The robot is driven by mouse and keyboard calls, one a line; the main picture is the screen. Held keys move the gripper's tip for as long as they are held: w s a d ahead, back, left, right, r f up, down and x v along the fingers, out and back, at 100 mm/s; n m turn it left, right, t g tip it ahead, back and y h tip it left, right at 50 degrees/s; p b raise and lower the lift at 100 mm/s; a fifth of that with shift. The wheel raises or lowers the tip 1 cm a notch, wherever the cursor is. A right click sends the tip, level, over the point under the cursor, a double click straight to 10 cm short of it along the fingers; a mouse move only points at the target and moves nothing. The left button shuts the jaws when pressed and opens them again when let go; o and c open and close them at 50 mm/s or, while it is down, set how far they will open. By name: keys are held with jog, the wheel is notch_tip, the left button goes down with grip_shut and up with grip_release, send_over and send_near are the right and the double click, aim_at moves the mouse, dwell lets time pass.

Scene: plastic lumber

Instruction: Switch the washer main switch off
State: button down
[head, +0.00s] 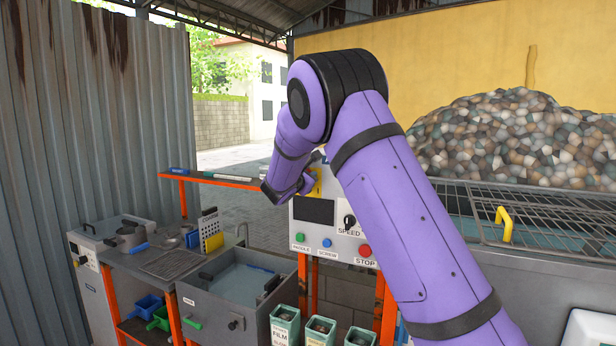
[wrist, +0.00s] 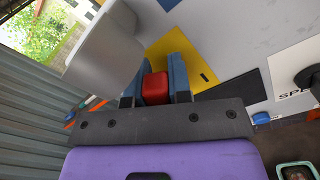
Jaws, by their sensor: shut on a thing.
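The washer main switch shows as a yellow plate (wrist: 205,72) with a red handle (wrist: 155,88) in the wrist view. In the head view a bit of the yellow plate (head: 317,181) shows at the top left of the control panel (head: 300,226). My gripper (wrist: 155,80) is shut on the red handle, with one blue-grey finger on each side of it. In the head view my wrist hides the handle and the fingertips. The handle's exact angle is hard to tell.
Below the switch, the panel carries a dark screen (head: 314,210), a black speed knob (head: 349,221), a green button (head: 300,238), a blue button (head: 326,243) and a red stop button (head: 365,251). A grey basin (head: 230,320) stands lower left, a wire rack (head: 560,213) right.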

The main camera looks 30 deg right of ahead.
jog(key=shift+f, duration=0.15)
jog(key=n, duration=0.2)
jog(key=w+n, duration=0.1)
jog(key=n, duration=0.1)
jog(key=shift+a, duration=0.4)
jog(key=shift+w+a+n, duration=0.15)
jog(key=shift+a+n, duration=0.05)
jog(key=shift+n, duration=0.9)
jog(key=c, duration=1)
grip_release()
jog(key=shift+c, duration=0.2)
jog(key=shift+a+r, duration=0.2)
jog(key=shift+a, duration=0.05)
jog(key=v, duration=1)
jog(key=shift+s, duration=0.3)
